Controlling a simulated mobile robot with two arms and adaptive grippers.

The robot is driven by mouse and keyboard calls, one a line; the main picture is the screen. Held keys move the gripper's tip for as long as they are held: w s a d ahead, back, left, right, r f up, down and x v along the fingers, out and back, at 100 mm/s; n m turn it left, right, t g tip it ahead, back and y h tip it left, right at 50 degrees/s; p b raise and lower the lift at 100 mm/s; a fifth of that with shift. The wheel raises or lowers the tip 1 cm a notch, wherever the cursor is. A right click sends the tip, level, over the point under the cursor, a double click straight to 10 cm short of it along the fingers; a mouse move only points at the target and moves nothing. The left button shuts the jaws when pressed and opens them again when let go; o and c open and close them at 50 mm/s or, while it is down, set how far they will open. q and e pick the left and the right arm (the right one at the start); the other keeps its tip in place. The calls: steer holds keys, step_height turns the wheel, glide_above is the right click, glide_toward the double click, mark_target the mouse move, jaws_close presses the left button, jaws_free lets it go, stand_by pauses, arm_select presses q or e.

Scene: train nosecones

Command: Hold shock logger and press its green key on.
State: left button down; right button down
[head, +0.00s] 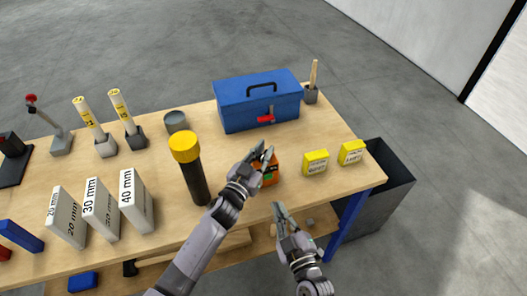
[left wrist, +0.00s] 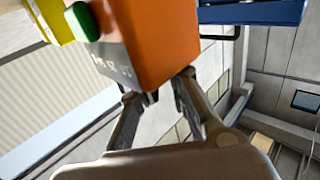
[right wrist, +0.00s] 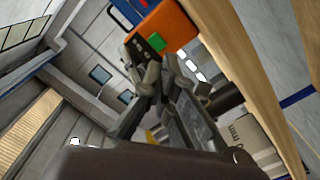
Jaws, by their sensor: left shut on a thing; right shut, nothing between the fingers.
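The shock logger is an orange box (head: 271,172) with a dark lettered face and a raised green key. My left gripper (head: 262,155) is shut on it near the table's front edge; whether it is clear of the tabletop I cannot tell. In the left wrist view the logger (left wrist: 160,35) is large above the fingers, with the green key (left wrist: 83,22) at its left side. My right gripper (head: 280,210) is shut and empty, lower and apart from the logger. In the right wrist view the green key (right wrist: 156,42) shows just beyond the right fingertips.
A blue toolbox (head: 256,100) stands behind the logger. Two yellow boxes (head: 316,162) (head: 351,152) stand to its right. A black cylinder with a yellow cap (head: 186,150) stands left of my left gripper. White gauge blocks (head: 135,200) are further left. A dark bin (head: 385,190) is beside the table.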

mark_target(268, 177)
steer(key=shift+a, duration=0.1)
arm_select(q)
steer(key=shift+f, duration=0.1)
arm_select(e)
steer(key=shift+w+a+r+m+g+y, duration=0.1)
steer(key=shift+w+a+m+g, duration=0.3)
steer(key=shift+w+m+g, duration=1.8)
steer(key=shift+w+a+r+m+g+y, duration=0.1)
steer(key=shift+a+m+g, duration=0.6)
steer(key=shift+m, duration=3.1)
steer(key=shift+w+a+r+m+g+y, duration=0.1)
steer(key=shift+w+m+g, duration=0.95)
steer(key=shift+m+g, duration=1.4)
